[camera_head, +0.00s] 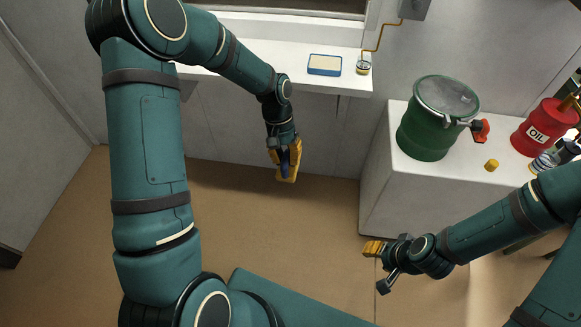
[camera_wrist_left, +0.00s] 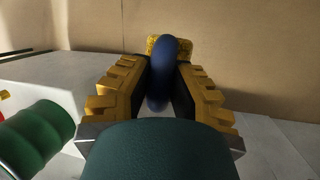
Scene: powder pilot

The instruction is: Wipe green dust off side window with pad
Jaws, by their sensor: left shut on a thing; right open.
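My left gripper (camera_head: 287,168) hangs below the white shelf over the brown floor, fingers down. It is shut on the pad (camera_head: 284,160). In the left wrist view, the pad's dark blue rounded handle (camera_wrist_left: 163,80) sits between the two yellow fingers, with a rough yellow face (camera_wrist_left: 188,46) beyond it.
The white cabinet (camera_head: 385,190) holds a green drum (camera_head: 424,133), a red oil can (camera_head: 538,133) and a yellow knob (camera_head: 491,165). The floor between is clear.

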